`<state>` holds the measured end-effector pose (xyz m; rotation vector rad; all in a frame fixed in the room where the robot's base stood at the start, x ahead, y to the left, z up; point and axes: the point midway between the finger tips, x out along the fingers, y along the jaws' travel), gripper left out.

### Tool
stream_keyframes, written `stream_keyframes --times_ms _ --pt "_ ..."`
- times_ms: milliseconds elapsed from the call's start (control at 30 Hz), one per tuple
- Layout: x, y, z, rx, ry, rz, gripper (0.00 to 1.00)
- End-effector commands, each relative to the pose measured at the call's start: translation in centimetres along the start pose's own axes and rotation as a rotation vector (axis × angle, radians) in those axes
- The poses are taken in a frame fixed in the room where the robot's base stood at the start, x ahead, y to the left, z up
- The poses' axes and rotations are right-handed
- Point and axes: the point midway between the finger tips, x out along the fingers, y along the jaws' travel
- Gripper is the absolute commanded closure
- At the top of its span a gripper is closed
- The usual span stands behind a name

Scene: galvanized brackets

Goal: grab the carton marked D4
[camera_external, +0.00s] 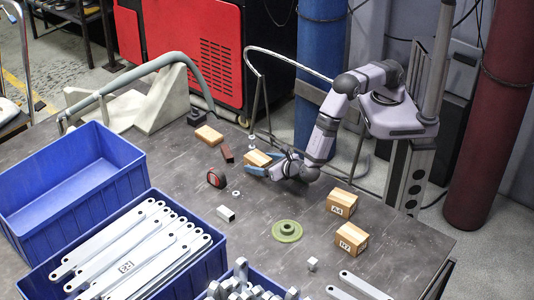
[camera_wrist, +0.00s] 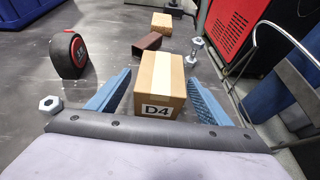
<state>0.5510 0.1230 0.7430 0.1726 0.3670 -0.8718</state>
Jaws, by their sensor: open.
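The carton marked D4 (camera_wrist: 160,88) is a small tan box with a pale tape strip and a white label, standing on the dark table. It also shows in the external view (camera_external: 257,157), partly hidden by my gripper. My gripper (camera_wrist: 160,82) is open, with one blue finger on each side of the carton in the wrist view. A narrow gap shows at the left finger; at the right finger I cannot tell whether it touches. In the external view my gripper (camera_external: 265,164) is low over the table at the carton.
Cartons marked A4 (camera_external: 341,203) and H7 (camera_external: 351,238) stand right of my arm. A tape measure (camera_wrist: 69,54), a brown block (camera_wrist: 147,44), a bolt (camera_wrist: 195,50) and a nut (camera_wrist: 50,104) lie near the carton. Blue crates (camera_external: 75,185) fill the table's left. A green disc (camera_external: 287,231) lies mid-table.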

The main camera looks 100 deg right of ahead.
Motion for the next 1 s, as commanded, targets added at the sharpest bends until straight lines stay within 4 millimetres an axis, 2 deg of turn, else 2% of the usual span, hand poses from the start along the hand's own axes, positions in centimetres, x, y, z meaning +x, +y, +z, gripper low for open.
stream_keyframes --times_ms 200,433,467,667,1000 --pt "1.9 0.0 0.0 0.001 0.001 -0.001 0.27" --pt "2.0 0.0 0.0 0.001 0.001 0.0 0.27" --pt "2.0 0.0 0.0 0.001 0.001 0.0 0.3" --pt "2.0 0.0 0.0 0.001 0.001 0.0 0.78" --pt "1.9 0.1 0.2 0.002 -0.001 0.001 0.78"
